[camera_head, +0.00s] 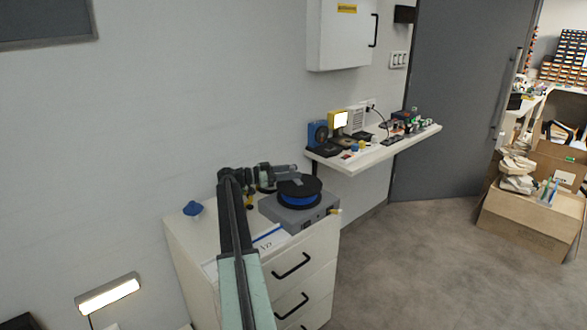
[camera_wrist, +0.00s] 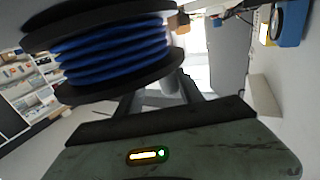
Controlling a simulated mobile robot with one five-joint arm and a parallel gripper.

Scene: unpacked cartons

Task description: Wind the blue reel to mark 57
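The blue reel (camera_head: 298,197) has black flanges and blue winding. It lies flat on a grey base unit (camera_head: 313,213) on a white drawer cabinet (camera_head: 265,272). In the wrist view the reel (camera_wrist: 115,50) fills the upper left, very close. My gripper (camera_head: 287,170) is at the reel's back left edge, near its top. In the wrist view my gripper (camera_wrist: 166,92) shows its dark finger parts below the reel, but the tips are partly hidden. I cannot tell whether it touches the reel. A white strip with a blue line (camera_head: 268,234) and small marking lies in front; no mark number is readable.
A blue knob-like piece (camera_head: 193,208) sits at the cabinet's back left. A wall shelf (camera_head: 375,155) with several small devices is to the right. A wall box (camera_head: 340,35) hangs above. Cardboard cartons (camera_head: 530,220) stand at the far right; the floor between is clear.

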